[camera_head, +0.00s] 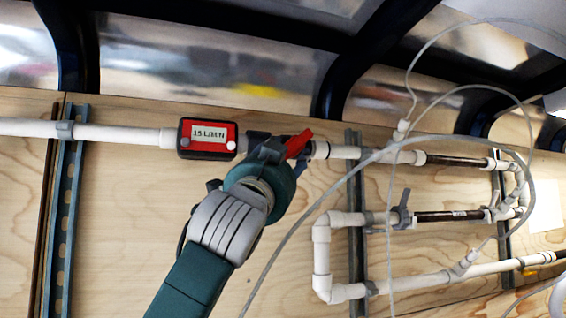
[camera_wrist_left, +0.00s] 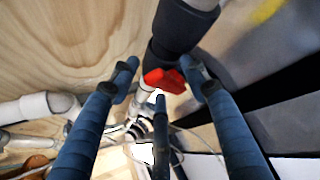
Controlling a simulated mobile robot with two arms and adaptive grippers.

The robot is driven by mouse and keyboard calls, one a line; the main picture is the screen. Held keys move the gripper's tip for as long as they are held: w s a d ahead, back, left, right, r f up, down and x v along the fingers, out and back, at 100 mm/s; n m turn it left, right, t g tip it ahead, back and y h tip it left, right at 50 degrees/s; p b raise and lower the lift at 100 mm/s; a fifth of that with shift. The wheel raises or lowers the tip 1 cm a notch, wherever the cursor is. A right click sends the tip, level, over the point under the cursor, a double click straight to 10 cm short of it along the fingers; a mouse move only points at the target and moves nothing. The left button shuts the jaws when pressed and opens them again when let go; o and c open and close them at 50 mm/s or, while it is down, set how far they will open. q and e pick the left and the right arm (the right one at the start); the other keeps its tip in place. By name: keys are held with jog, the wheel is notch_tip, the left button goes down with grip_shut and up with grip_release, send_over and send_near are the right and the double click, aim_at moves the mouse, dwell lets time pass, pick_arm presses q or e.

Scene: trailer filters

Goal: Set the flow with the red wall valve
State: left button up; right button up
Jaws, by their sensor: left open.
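The red wall valve handle (camera_head: 298,143) sits on the upper white pipe, just right of the flow meter, tilted up to the right. My left gripper (camera_head: 276,157) is at the valve and covers part of its body. In the left wrist view the red handle (camera_wrist_left: 165,79) shows between the spread, dark blue fingers (camera_wrist_left: 160,72). The fingers are open; whether any finger touches the handle I cannot tell. The flow meter (camera_head: 207,138) is a red and black box whose display reads 15 L/MIN. My right gripper is not in view.
The upper white pipe (camera_head: 120,133) runs along the wooden wall. To the right are more white pipes (camera_head: 340,220), a grey valve lever (camera_head: 403,208) and looping clear hoses (camera_head: 285,228). Metal rails (camera_head: 66,210) stand on the wall. The wood below the meter is bare.

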pick_arm(q)
jog(key=v, duration=1.2)
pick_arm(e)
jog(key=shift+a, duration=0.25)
pick_arm(q)
jog(key=shift+w, duration=0.1)
